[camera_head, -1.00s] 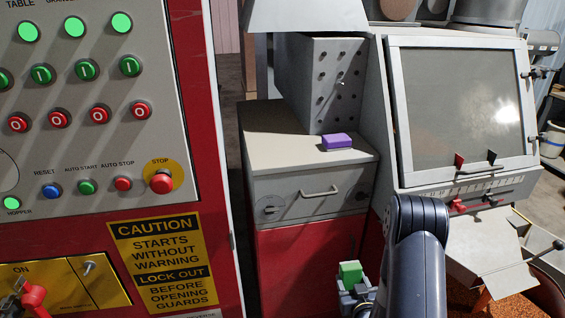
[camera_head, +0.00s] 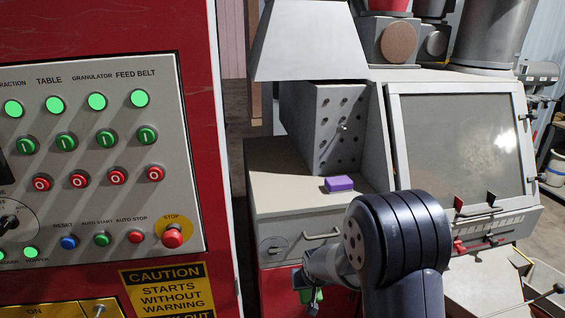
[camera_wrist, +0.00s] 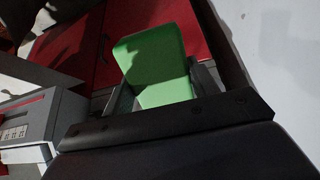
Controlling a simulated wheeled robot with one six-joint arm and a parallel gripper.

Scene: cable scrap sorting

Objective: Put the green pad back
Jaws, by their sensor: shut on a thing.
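The green pad (camera_wrist: 157,62) is between the two fingers of my gripper (camera_wrist: 163,97) in the wrist view, and the fingers are shut on it. In the head view the green pad (camera_head: 311,296) shows low in the picture, partly hidden by my gripper (camera_head: 308,288). It is held in front of the red lower front of the grey-topped cabinet (camera_head: 275,165), below the drawer. My arm hides part of the cabinet front.
A purple block (camera_head: 339,184) lies on the cabinet top, beside a grey panel with holes (camera_head: 338,130). The cabinet top has bare room left of the block. A red control panel (camera_head: 190,60) stands at left, and a machine with a framed window (camera_head: 460,140) at right.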

